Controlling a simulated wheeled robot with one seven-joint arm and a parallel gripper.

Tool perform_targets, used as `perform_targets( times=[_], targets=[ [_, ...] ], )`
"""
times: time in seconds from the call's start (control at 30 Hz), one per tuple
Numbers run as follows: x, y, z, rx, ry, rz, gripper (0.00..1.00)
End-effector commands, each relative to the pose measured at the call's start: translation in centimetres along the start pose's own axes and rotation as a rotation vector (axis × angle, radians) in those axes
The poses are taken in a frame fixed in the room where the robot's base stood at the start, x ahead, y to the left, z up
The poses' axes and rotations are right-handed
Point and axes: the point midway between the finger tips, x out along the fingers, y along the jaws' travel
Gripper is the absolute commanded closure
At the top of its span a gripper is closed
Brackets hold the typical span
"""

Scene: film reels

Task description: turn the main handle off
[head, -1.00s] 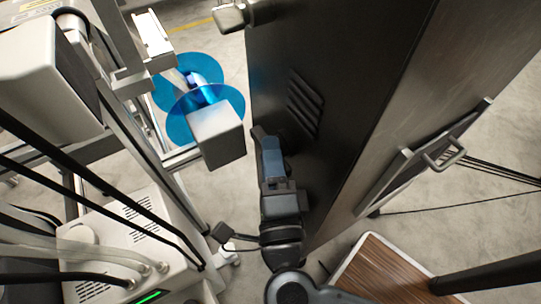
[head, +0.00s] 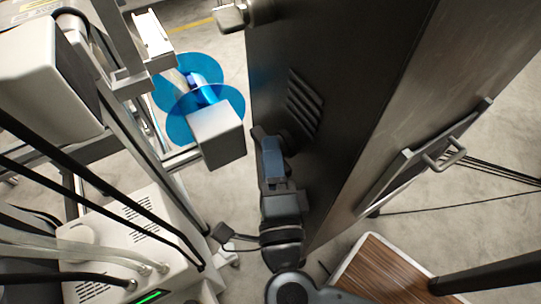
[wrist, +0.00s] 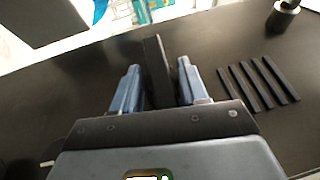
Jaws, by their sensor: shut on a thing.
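The main handle (wrist: 155,60) is a flat black lever on the side of a tall dark cabinet (head: 330,60). In the wrist view it stands between the two blue-grey fingers of my gripper (wrist: 158,72). In the head view the handle's dark end (head: 257,132) shows just past the tip of my gripper (head: 268,146), which lies close along the cabinet side. My gripper is shut on the handle. The handle's base and the contact faces are partly hidden by the fingers.
Slanted vent slats (head: 304,104) lie right of the handle. A metal knob (head: 232,16) sticks out at the cabinet's far edge. Left stand blue film reels (head: 205,110), a white box (head: 216,134) and a machine with cables (head: 120,240). A wooden-topped piece (head: 380,272) is at lower right.

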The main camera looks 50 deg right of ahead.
Motion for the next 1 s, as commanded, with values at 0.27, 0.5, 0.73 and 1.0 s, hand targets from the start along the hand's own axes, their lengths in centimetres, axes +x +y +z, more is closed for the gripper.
perform_targets(
  times=[0.27, 0.5, 0.73, 1.0],
  targets=[
    [-0.1, 0.1, 0.0, -0.001, -0.001, 0.002, 0.51],
    [-0.8, 0.1, 0.0, -0.002, 0.0, 0.003, 0.51],
    [-4.3, 0.1, 0.0, -0.003, -0.001, 0.005, 0.51],
    [-7.5, 0.1, 0.0, -0.002, -0.002, 0.003, 0.51]
  ],
)
